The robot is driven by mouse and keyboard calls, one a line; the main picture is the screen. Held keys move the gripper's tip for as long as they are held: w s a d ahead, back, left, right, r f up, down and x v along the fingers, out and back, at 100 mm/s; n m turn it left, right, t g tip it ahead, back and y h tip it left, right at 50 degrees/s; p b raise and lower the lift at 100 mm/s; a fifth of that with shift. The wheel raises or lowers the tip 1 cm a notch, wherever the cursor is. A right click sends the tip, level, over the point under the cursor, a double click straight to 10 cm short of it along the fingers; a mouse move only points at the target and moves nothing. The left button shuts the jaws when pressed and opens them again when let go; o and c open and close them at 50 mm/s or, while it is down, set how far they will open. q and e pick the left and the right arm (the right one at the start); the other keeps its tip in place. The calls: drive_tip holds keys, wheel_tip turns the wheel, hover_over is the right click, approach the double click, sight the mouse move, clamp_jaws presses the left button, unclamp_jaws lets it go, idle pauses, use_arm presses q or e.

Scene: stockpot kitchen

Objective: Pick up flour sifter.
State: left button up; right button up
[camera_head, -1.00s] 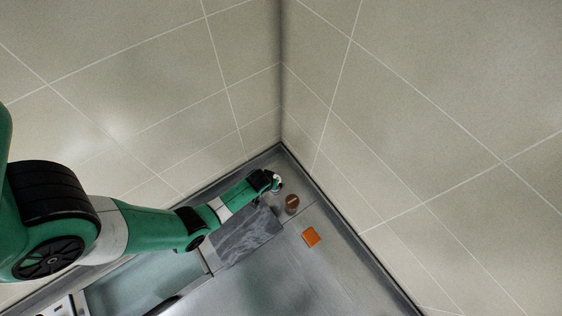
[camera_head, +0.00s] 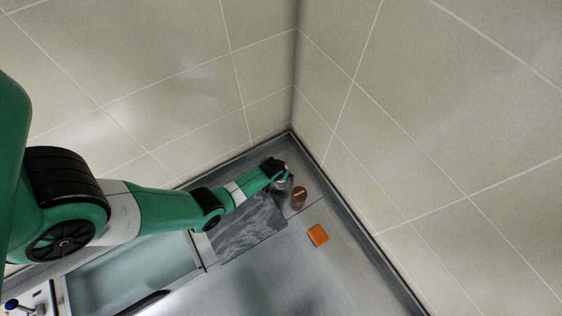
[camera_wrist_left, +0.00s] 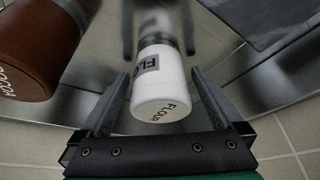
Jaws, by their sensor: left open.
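The flour sifter is a white cylinder with a FLOUR label on its side and end (camera_wrist_left: 160,92). In the left wrist view it shows between the two fingers of my left gripper (camera_wrist_left: 157,78), with a gap visible on each side. The gripper is open and not closed on it. In the head view my left gripper (camera_head: 284,176) is over the far corner of the counter, and the sifter is mostly hidden by it there. My right gripper is not in view.
A brown cocoa shaker (camera_head: 299,198) stands right beside the gripper; it also shows in the left wrist view (camera_wrist_left: 38,45). An orange block (camera_head: 318,235) and a grey marbled slab (camera_head: 250,228) lie nearby. Tiled walls (camera_head: 400,130) close in the corner.

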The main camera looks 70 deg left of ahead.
use_arm(q)
drive_tip(key=c, duration=1.5)
